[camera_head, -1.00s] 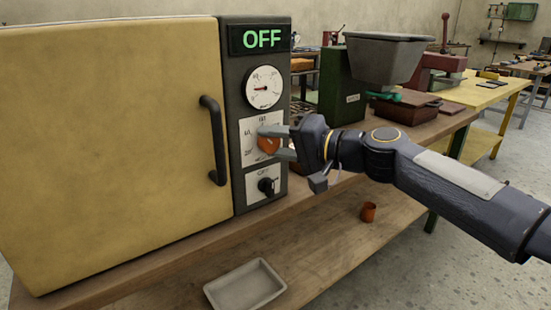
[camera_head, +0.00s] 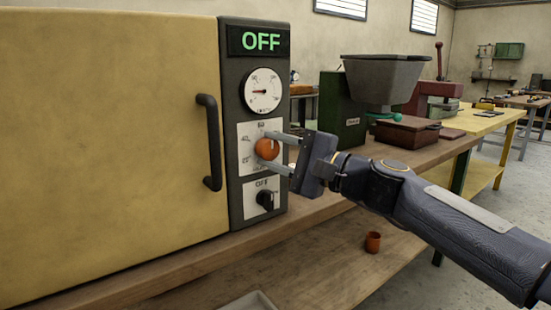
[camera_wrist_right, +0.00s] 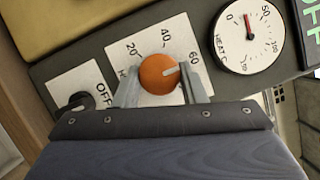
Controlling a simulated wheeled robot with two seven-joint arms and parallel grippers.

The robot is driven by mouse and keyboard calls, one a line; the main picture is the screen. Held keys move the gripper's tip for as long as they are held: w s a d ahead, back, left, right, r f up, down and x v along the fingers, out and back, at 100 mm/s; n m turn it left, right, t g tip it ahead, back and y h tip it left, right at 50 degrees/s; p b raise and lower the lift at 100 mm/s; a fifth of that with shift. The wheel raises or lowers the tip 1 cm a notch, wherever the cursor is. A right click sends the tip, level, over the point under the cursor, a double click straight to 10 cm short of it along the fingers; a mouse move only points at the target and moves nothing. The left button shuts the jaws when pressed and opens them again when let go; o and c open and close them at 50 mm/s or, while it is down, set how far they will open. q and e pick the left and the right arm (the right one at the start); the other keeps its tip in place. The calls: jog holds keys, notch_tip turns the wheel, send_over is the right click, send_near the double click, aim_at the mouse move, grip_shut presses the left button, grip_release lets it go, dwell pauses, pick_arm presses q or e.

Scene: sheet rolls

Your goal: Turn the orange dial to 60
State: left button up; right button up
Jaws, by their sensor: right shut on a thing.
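The orange dial (camera_head: 267,149) sits on a white scale plate on the dark control panel of a yellow oven-like box. In the right wrist view the dial (camera_wrist_right: 159,74) has a white pointer mark directed right and slightly up, close to the 60 label (camera_wrist_right: 193,57). The 40 and 20 labels lie to its left. My right gripper (camera_head: 281,153) faces the panel with one finger above and one below the dial. In the wrist view its fingers (camera_wrist_right: 160,92) flank the dial, shut on it. My left gripper is not in view.
The display (camera_head: 260,41) reads OFF. Below it are a round gauge (camera_head: 262,91) and, lower, a black OFF knob (camera_head: 265,199). A black door handle (camera_head: 209,142) stands left of the panel.

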jog(key=shift+f, duration=0.1)
dwell(0.4)
jog(key=o, duration=1)
jog(key=v, duration=0.8)
jog(key=shift+a, duration=0.1)
